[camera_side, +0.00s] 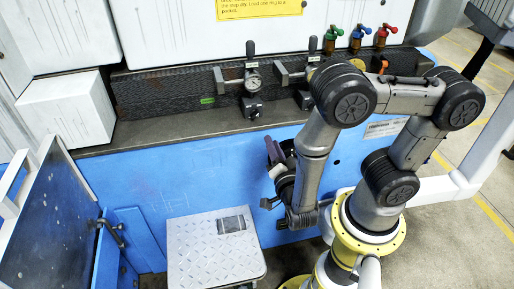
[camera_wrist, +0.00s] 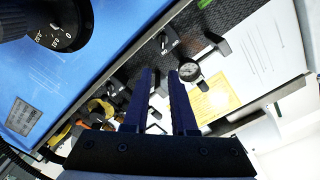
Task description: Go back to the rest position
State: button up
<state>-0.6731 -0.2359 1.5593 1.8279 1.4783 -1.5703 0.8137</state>
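My gripper (camera_wrist: 161,74) shows in the wrist view with its two dark blue fingers apart and nothing between them. In the side view my gripper (camera_side: 273,168) is small and partly hidden by my own wrist. It hangs in front of the blue machine front (camera_side: 190,175), below the grey ledge. The arm is folded, with its elbow high and its forearm pointing down. No ring can be made out in either view.
A metal-topped stand (camera_side: 205,255) is lower left of the gripper. A yellow notice (camera_side: 258,7) hangs above.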

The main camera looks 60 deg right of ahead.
jog(key=w+d+r+m+y, duration=0.1)
jog(key=w+r+m, duration=0.1)
jog(key=w+r, duration=0.35)
jog(key=w+r+m+y, duration=0.1)
jog(key=w+r+m, duration=0.15)
jog(key=r, duration=0.65)
jog(key=w+a+r+n+t+y, duration=0.2)
jog(key=a+r+n+t+y, duration=0.15)
jog(key=r+n+y, duration=0.65)
jog(key=s+a+r+n+g+y, duration=0.25)
jog(key=s+a+n, duration=0.3)
jog(key=s, duration=0.35)
jog(key=s+d+f+n+g+h, duration=0.1)
jog(key=s+d+f+n+g, duration=0.1)
jog(key=s+f+n+g, duration=0.5)
jog(key=s+f+g, duration=0.1)
jog(key=s+f, duration=0.2)
jog(key=s, duration=0.3)
jog(key=shift+d+f, duration=0.25)
jog(key=shift+d, duration=0.05)
